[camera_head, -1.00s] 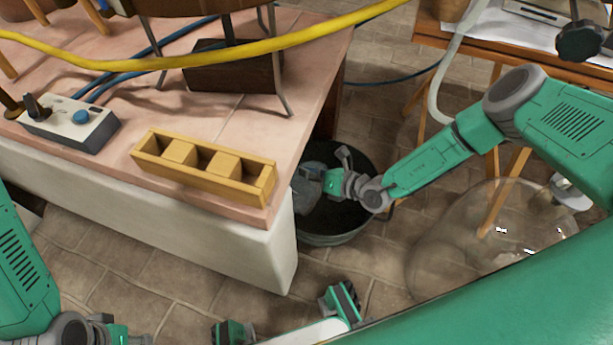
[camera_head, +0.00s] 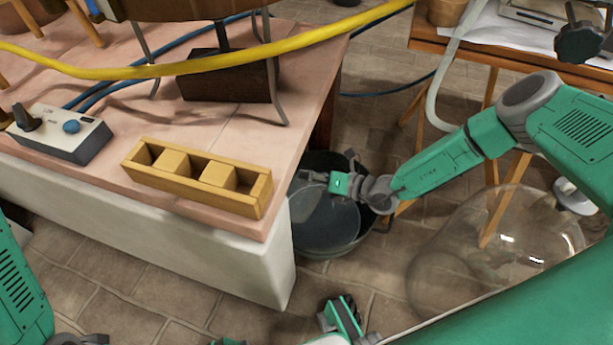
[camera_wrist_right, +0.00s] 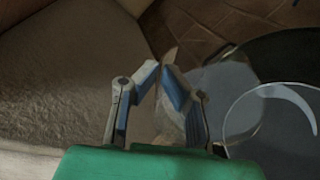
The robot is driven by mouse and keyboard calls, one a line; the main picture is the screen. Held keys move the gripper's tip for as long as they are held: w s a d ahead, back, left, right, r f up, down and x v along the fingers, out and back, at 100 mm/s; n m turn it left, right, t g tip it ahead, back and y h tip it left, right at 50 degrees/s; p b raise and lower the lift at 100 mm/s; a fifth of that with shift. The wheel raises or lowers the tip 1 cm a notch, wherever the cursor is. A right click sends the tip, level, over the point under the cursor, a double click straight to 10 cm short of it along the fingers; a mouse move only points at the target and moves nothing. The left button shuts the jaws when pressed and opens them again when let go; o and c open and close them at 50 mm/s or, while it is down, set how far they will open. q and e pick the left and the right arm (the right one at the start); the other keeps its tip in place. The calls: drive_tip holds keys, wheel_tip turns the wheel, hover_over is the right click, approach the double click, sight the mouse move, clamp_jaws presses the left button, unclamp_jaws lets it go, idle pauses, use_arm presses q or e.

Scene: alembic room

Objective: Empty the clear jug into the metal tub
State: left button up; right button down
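The metal tub (camera_head: 345,248) is a dark round bucket on the floor beside the bench's right end. My right gripper (camera_head: 303,176) is over the tub's near-left side. In the right wrist view, its fingers (camera_wrist_right: 168,72) converge on a thin pale part, seemingly the jug's handle. The clear jug (camera_head: 303,204) hangs tilted at the tub's opening, see-through and hard to outline. It also shows beside the fingers in the right wrist view (camera_wrist_right: 222,85). A paler round area shows inside the tub; I cannot tell liquid from glass there.
The tiled bench (camera_head: 100,160) borders the tub on the left, with a yellow divided box (camera_head: 195,181) near its corner. A large clear glass vessel (camera_head: 490,250) stands on the floor at right. A wooden table (camera_head: 430,42) is behind. A yellow hose (camera_head: 200,63) crosses above.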

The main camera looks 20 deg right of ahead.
drive_tip(key=shift+w+r, duration=0.15)
drive_tip(key=shift+w+d+m+y, duration=0.2)
drive_tip(key=shift+d+m+y, duration=0.2)
drive_tip(key=shift+m, duration=0.25)
drive_tip(key=shift+w+d+m+y, duration=0.25)
drive_tip(key=shift+m+y, duration=0.15)
drive_tip(key=shift+m, duration=0.25)
drive_tip(key=shift+w+d+f+m+t+y, duration=0.25)
drive_tip(key=shift+d+f+m, duration=0.1)
drive_tip(key=shift+d+m, duration=0.35)
drive_tip(key=shift+w+d+f+m+t+y, duration=0.15)
drive_tip(key=shift+w+d+f+m+y, duration=0.15)
drive_tip(key=shift+d+m, duration=0.35)
drive_tip(key=shift+a+f, duration=0.1)
drive_tip(key=shift+w+d+f+m+t+y, duration=0.35)
drive_tip(key=shift+d+f+m, duration=0.4)
drive_tip(key=shift+m, duration=0.3)
drive_tip(key=shift+w+d+f+m, duration=0.25)
drive_tip(key=shift+w+d+m, duration=0.1)
drive_tip(key=shift+d+m, duration=0.3)
drive_tip(key=shift+a, duration=0.1)
